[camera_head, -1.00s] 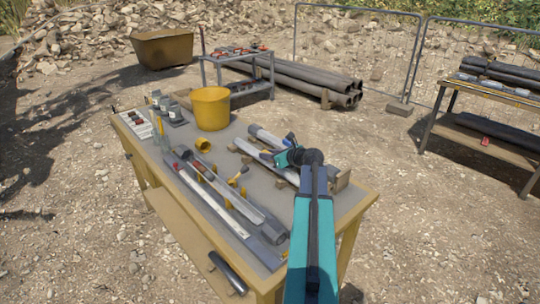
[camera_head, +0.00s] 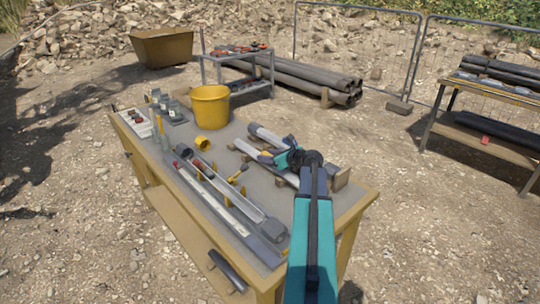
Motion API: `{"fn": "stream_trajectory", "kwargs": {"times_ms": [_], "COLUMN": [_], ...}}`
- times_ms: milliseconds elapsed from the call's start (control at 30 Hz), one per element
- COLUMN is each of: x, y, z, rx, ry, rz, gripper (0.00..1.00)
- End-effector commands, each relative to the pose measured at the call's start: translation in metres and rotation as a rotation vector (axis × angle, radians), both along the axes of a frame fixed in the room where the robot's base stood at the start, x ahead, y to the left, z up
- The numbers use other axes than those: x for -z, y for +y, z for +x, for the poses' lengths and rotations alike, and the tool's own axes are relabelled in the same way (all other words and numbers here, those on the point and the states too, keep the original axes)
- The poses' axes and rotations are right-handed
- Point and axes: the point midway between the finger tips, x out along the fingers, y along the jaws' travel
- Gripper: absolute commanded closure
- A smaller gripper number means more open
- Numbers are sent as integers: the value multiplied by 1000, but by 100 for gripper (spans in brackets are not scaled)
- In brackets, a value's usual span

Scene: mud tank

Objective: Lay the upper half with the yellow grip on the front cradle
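My gripper (camera_head: 282,159), with teal and dark parts, is low over the right part of the workbench (camera_head: 268,202). It is at pale half-pipe lengths (camera_head: 248,148) lying on wooden blocks (camera_head: 340,180), which look like a cradle. Its fingers are too small and overlapped to tell whether they are open or touch the pipe. A small yellow-topped piece (camera_head: 238,174) lies on the bench left of the gripper; I cannot tell whether it is the yellow grip. Long grey half-pipes (camera_head: 222,187) lie along the front of the bench. I cannot single out the upper half.
A white tray (camera_head: 133,121) and small grey containers (camera_head: 172,112) are at the far left end. A dark cylinder (camera_head: 228,271) is on the lower shelf.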

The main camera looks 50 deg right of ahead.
Motion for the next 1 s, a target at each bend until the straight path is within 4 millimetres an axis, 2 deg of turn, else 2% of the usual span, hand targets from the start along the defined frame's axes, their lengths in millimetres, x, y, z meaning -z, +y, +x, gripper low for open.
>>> {"fn": "stream_trajectory", "kwargs": {"times_ms": [367, 533, 767, 1000], "x": [-2, -11, -19, -33], "y": [0, 0, 3, 5], "z": [0, 0, -27, -62], "rx": [0, -1, 2, 3], "ry": [0, -1, -1, -1], "rz": [0, -2, -1, -1], "gripper": [60, 60, 60, 60]}}
